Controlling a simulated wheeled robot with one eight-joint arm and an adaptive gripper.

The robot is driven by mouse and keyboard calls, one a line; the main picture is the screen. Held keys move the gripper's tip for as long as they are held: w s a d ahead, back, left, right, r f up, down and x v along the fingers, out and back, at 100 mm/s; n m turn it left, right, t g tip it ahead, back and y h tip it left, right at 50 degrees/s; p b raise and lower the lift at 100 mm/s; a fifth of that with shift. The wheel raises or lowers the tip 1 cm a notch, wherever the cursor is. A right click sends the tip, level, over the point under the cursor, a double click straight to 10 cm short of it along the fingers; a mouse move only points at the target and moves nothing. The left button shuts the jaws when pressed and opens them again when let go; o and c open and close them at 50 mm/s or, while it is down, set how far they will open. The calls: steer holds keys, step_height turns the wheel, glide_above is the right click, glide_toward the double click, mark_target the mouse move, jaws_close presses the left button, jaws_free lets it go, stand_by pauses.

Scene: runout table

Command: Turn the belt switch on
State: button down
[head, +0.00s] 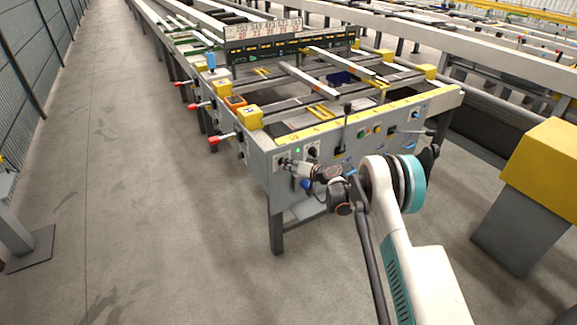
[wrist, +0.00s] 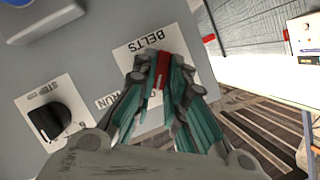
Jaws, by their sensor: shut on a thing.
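The belt switch (wrist: 162,66) shows as a red handle on a white plate marked BELTS, which reads upside down in the wrist view. My gripper (wrist: 160,78) is shut on this handle, its teal-grey fingers on both sides of it. The fingers hide the lower part of the handle and part of the plate, so I cannot tell its exact position. In the head view my gripper (head: 287,163) is against the left end of the grey front panel (head: 340,146), and the handle is hidden there.
A black rotary knob (wrist: 47,121) on a white plate sits close beside the belt switch; it also shows in the head view (head: 312,152). A green lamp (head: 297,150) is lit above. A yellow-topped post (head: 545,165) stands at right.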

steer(key=shift+f+m+y, duration=0.1)
steer(key=shift+m+y, duration=0.2)
steer(key=shift+m, duration=0.2)
stand_by(0.3)
steer(key=c, duration=1.6)
jaws_free()
steer(key=shift+d, duration=0.1)
steer(key=v, duration=1.1)
steer(key=shift+s+d, duration=0.25)
steer(key=shift+d, duration=0.1)
